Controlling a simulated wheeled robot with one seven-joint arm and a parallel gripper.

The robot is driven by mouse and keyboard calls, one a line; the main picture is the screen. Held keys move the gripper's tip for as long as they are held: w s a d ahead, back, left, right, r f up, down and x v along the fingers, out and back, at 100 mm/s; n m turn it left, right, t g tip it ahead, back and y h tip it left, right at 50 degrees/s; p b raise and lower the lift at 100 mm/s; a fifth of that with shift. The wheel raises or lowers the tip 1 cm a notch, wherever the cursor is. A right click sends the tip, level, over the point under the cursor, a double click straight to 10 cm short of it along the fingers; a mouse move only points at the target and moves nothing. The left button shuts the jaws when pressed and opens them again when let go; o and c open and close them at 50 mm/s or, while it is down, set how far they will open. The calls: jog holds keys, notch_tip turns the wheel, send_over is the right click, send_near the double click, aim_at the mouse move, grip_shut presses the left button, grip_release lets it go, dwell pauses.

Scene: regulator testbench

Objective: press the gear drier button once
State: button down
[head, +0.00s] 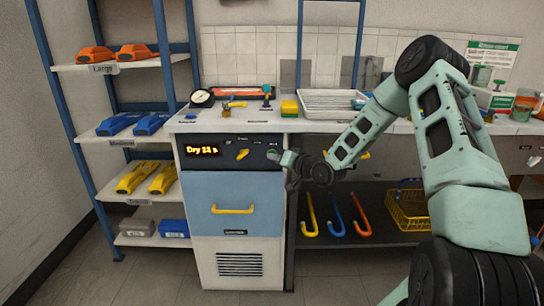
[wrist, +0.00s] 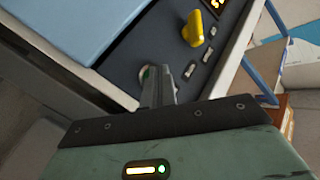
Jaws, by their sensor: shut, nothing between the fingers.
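The gear drier (head: 237,265) is a white cabinet with a blue drawer front and a dark control panel (head: 208,164). Its lit display (head: 202,150) appears to read "Dry 12 s". A yellow knob (head: 243,154) sits right of the display, and also shows in the wrist view (wrist: 192,30). A small round button, greenish and pale (wrist: 146,73), is on the panel, partly hidden by my fingers. My gripper (head: 279,157) is shut and empty, its fingertips (wrist: 152,72) at the button. I cannot tell whether they touch it.
The blue drawer has a yellow handle (head: 233,209). The worktop above holds a gauge (head: 202,98), a yellow sponge-like block (head: 290,108) and a white tray (head: 331,103). A shelf rack with coloured parts stands at left. Hooks and a yellow basket (head: 408,211) are at right.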

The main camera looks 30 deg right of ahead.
jog(key=shift+s+a, duration=0.5)
jog(key=shift+s, duration=0.2)
jog(key=s+a, duration=0.2)
jog(key=s, duration=0.2)
jog(key=shift+s+a, duration=0.1)
jog(key=shift+a, duration=0.3)
jog(key=shift+p, duration=0.3)
dwell(0.6)
